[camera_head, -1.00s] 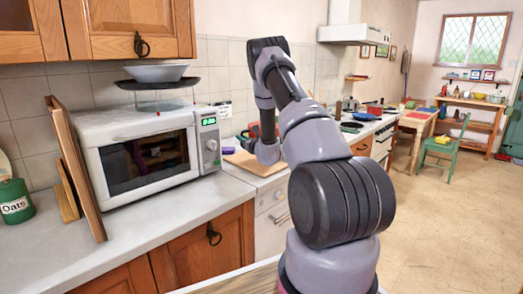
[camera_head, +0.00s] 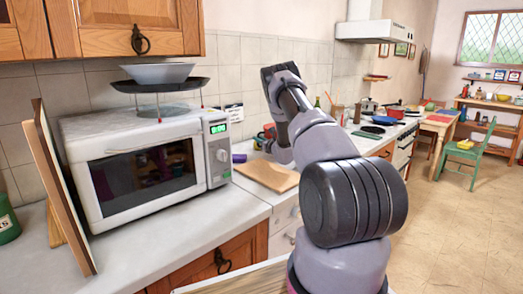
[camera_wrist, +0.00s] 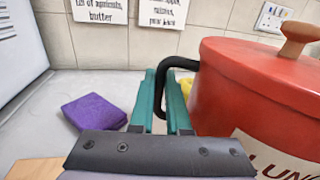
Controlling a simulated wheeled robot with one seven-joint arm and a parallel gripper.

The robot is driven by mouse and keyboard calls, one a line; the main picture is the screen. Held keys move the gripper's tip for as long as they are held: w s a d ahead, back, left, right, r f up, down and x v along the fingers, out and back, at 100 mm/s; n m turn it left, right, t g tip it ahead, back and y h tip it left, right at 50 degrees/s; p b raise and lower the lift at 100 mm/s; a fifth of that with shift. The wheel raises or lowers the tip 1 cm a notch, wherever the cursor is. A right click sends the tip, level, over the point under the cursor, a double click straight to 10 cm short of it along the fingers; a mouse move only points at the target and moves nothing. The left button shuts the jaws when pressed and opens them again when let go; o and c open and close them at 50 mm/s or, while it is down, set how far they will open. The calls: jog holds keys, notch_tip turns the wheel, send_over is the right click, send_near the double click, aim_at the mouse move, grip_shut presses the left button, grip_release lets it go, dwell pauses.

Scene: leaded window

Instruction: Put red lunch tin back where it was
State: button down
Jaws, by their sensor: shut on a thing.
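The red lunch tin (camera_wrist: 260,95) fills the right of the wrist view. It has a wooden knob, a black side handle and a white label with part of the word LUNCH showing. My gripper (camera_wrist: 166,95), with teal fingers, is shut on the black handle. The tin looks upright. Its base is out of view, so I cannot tell whether it touches the worktop. In the head view a small red patch (camera_head: 269,130), likely the tin, shows beside my arm, which hides most of that spot and my gripper's tips.
A purple cloth (camera_wrist: 95,111) lies on the worktop, left of my gripper. A wooden board (camera_head: 268,175) lies right of the white microwave (camera_head: 140,165). Paper notes (camera_wrist: 133,10) hang on the tiled wall. Something yellow (camera_wrist: 186,85) shows behind the handle.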

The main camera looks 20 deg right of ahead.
jog(key=shift+f, duration=2.25)
jog(key=c, duration=0.9)
grip_release()
jog(key=shift+f, duration=0.15)
